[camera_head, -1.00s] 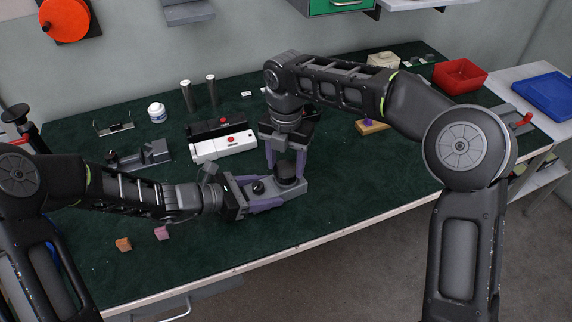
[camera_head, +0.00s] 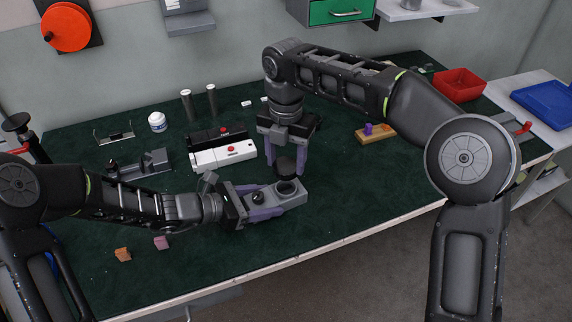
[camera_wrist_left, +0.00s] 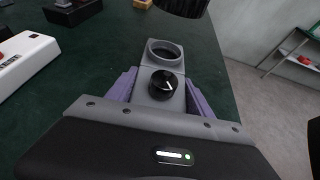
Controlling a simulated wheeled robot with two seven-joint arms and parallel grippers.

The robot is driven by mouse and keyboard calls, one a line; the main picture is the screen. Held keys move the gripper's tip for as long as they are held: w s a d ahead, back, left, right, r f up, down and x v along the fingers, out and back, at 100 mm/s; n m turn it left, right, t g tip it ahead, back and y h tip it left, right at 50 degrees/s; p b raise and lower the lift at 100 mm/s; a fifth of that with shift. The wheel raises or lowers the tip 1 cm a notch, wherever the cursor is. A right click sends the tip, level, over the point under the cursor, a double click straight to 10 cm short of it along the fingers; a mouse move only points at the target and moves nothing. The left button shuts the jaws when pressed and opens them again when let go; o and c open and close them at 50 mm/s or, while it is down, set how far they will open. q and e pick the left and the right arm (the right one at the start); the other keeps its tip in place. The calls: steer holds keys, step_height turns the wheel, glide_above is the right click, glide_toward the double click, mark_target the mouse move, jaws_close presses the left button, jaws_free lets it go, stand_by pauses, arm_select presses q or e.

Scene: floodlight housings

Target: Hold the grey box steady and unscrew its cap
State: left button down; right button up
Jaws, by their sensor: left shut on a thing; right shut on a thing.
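The grey box (camera_head: 291,199) lies on the green bench top, with a black knob and an uncovered round opening on top. It also shows in the left wrist view (camera_wrist_left: 160,92), where the open ring and the black knob (camera_wrist_left: 163,84) are clear. My left gripper (camera_head: 265,202) is shut on the box, its purple fingers along both sides. My right gripper (camera_head: 286,165) is shut on the black cap (camera_head: 286,166) and holds it above the box, apart from the opening. The cap's underside edge shows at the top of the left wrist view (camera_wrist_left: 183,5).
A white case with a red button (camera_head: 224,155) and a black one lie behind the box. Pink and orange blocks (camera_head: 123,254) lie front left.

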arm_select(q)
steer(key=shift+c, duration=1.6)
jaws_free()
steer(key=v, duration=1.2)
